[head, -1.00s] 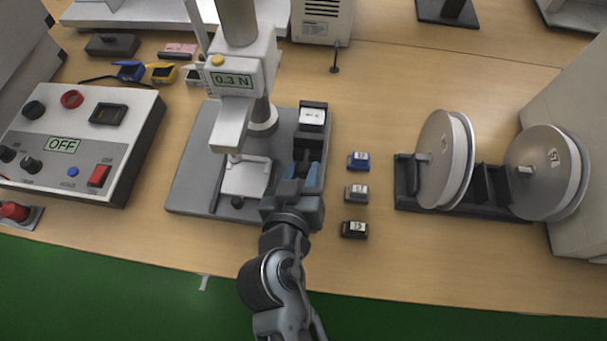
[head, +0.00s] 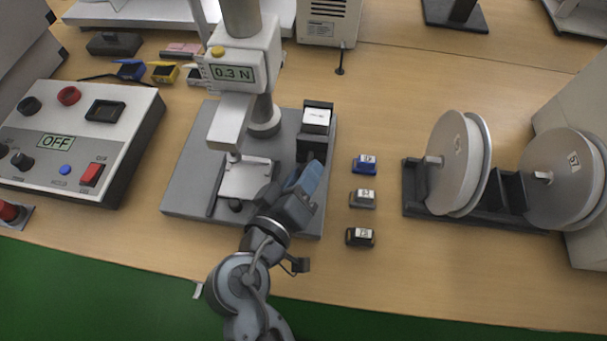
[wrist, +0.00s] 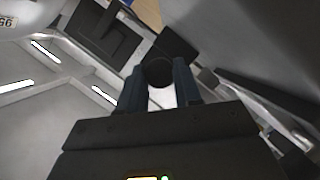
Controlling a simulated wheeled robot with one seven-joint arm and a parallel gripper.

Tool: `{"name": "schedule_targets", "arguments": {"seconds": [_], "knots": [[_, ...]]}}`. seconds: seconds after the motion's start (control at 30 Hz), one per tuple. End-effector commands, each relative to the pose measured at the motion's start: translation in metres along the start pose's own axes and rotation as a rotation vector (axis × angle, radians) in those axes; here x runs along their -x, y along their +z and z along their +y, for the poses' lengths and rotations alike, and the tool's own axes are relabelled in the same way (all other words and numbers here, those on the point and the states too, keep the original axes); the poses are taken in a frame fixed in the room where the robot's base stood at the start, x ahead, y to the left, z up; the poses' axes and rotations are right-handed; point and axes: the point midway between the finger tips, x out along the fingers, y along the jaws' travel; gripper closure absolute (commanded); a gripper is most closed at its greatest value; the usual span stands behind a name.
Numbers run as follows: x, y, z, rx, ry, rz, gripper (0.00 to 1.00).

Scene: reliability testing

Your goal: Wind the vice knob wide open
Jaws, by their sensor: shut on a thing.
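A dark vice-like block (head: 316,128) with a white label on top stands at the right of the grey base plate (head: 190,185) in the head view. My gripper (head: 290,180) is just in front of it, turned at a slant. In the wrist view, a round black knob (wrist: 158,71) sits between the two fingertips of my gripper (wrist: 158,85), and they are shut on it. A dark block (wrist: 180,46) lies just beyond the knob there. In the head view my gripper hides the held knob.
The force gauge (head: 232,68) reading 0.3 N hangs on a column close left of my gripper. Several small labelled blocks, one blue (head: 364,164), stand to the right. Two reels (head: 455,165) are farther right. A control box (head: 80,145) reading OFF is at the left.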

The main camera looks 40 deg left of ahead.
Motion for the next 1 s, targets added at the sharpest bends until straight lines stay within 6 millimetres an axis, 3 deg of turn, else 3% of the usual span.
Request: {"name": "schedule_targets", "arguments": {"seconds": [0.4, 0.43, 0.6, 0.7, 1.0], "knots": [[0.0003, -0.0003, -0.0008, 0.005, 0.0, 0.001, 0.97], [0.0004, -0.0003, -0.0008, 0.005, 0.0, 0.001, 0.64], [0.0002, -0.0002, -0.0006, 0.005, 0.0, 0.001, 0.47], [0.0001, -0.0001, -0.0005, 0.005, 0.001, 0.0, 0.41], [0.0063, 0.0, -0.001, 0.004, 0.0, 0.001, 0.41]]}}
